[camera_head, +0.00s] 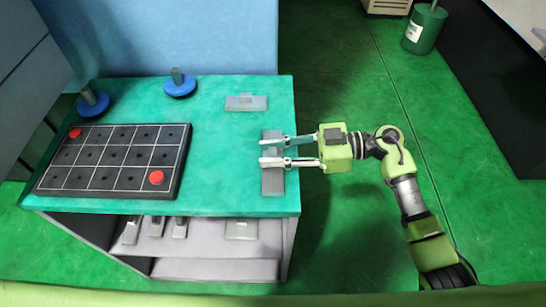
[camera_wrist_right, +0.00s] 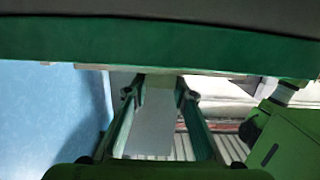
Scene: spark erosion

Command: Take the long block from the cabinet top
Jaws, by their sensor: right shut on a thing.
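The long block (camera_head: 272,182) is a grey bar at the right edge of the green cabinet top (camera_head: 225,150). It lies lengthwise from back to front in the head view. My right gripper (camera_head: 266,151) reaches in from the right, its two fingers across the block, and is shut on it. In the right wrist view, a pale grey piece (camera_wrist_right: 153,125), apparently the block, shows between the fingers (camera_wrist_right: 161,92). Whether the block touches the top or is slightly raised, I cannot tell. My left gripper is not in view.
A black grid tray (camera_head: 115,172) with two red pieces (camera_head: 156,177) covers the left of the top. Two blue-based knobs (camera_head: 180,85) and a small grey block (camera_head: 246,102) stand behind. A shelf below (camera_head: 205,240) holds grey parts. Green floor (camera_head: 340,240) is clear at right.

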